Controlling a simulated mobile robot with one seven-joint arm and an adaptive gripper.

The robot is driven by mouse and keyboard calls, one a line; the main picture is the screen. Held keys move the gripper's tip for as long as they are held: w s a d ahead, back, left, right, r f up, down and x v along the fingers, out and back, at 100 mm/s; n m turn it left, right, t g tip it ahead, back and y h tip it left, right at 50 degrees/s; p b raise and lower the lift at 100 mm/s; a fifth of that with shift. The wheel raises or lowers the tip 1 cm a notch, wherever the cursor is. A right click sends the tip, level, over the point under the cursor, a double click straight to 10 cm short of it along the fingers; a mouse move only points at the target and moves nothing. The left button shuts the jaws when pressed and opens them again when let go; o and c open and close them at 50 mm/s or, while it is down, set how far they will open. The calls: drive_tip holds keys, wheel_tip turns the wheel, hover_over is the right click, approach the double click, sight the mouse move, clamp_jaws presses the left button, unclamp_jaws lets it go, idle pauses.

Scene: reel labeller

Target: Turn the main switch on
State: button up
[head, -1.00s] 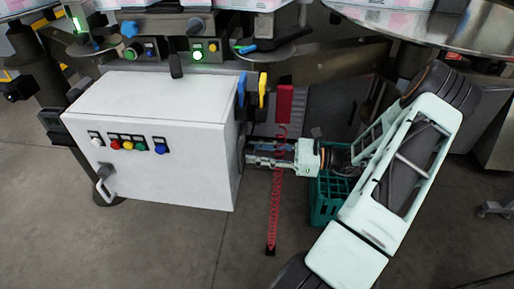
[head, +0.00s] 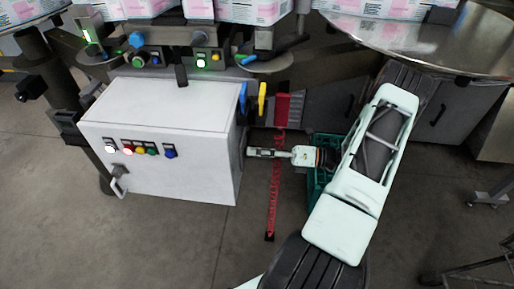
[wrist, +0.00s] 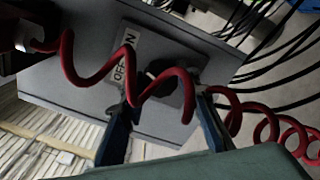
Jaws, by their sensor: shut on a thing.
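The main switch is a dark rotary knob (wrist: 172,88) on a grey side panel in the wrist view, beside a pale label (wrist: 127,58) reading OFF and ON. My gripper (wrist: 166,108) has a blue finger on either side of the knob and is shut on it. A red coiled cable crosses in front and hides part of the knob, so its exact angle is unclear. In the head view my gripper (head: 252,152) reaches the right side of the white cabinet (head: 190,185); the switch is hidden there.
The red coiled cable (head: 273,195) hangs close by my gripper. A green crate (head: 318,185) stands under my arm. Blue and yellow handles (head: 262,98) are above. The cabinet front has a bright white lamp (head: 110,148) and several coloured buttons. Open floor lies in front.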

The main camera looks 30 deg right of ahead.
drive_tip(key=m+p, duration=0.1)
drive_tip(key=m, duration=0.4)
drive_tip(key=shift+m, duration=0.4)
idle(0.3)
drive_tip(key=o, duration=1.2)
drive_tip(key=shift+c, duration=0.2)
drive_tip(key=v, duration=1.2)
